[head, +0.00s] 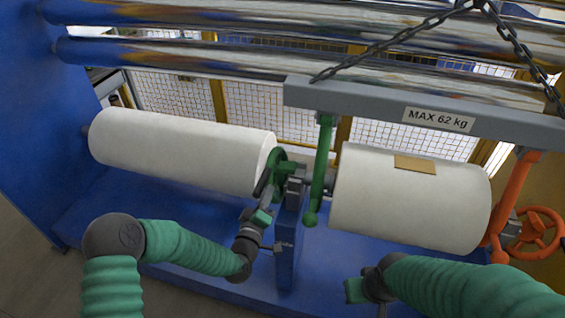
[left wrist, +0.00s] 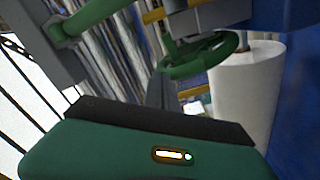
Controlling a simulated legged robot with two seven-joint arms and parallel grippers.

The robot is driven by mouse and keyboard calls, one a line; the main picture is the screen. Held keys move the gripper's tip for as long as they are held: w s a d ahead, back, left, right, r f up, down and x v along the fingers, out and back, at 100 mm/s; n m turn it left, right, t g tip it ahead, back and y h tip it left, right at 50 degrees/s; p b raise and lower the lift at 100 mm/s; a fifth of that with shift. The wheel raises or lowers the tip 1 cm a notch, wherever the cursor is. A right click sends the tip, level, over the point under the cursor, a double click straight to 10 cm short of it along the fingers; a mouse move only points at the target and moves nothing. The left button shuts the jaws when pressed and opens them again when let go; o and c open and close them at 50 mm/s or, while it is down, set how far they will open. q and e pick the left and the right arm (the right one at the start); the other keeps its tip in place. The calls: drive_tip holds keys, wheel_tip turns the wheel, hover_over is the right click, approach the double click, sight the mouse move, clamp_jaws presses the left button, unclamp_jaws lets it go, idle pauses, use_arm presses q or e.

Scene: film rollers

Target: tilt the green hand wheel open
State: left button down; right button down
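The green hand wheel (head: 280,158) is near the middle of the head view, mounted on a blue post between two white rolls. It also shows in the left wrist view (left wrist: 187,70), just beyond my finger. My left gripper (head: 262,183) is at the wheel's near left side, with its dark fingers close to the rim. I cannot tell whether the fingers touch the wheel or how far apart they are. My right gripper (head: 364,289) is low at the front, away from the wheel, and its fingers are hardly visible.
A white roll (head: 180,147) lies left of the wheel and another (head: 410,205) lies right. A green lever arm (head: 321,165) hangs from the grey beam (head: 350,100), close right of the wheel. An orange hand wheel (head: 535,232) is far right. Chains hang above.

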use_arm(q)
drive_tip(key=shift+w+a, duration=0.1)
drive_tip(key=shift+a, duration=0.15)
idle(0.3)
drive_tip(key=d+v, duration=0.1)
drive_tip(key=v, duration=0.8)
drive_tip(key=shift+s+d+p, duration=0.2)
drive_tip(key=shift+s+p, duration=0.05)
drive_tip(key=shift+p, duration=0.05)
idle(0.5)
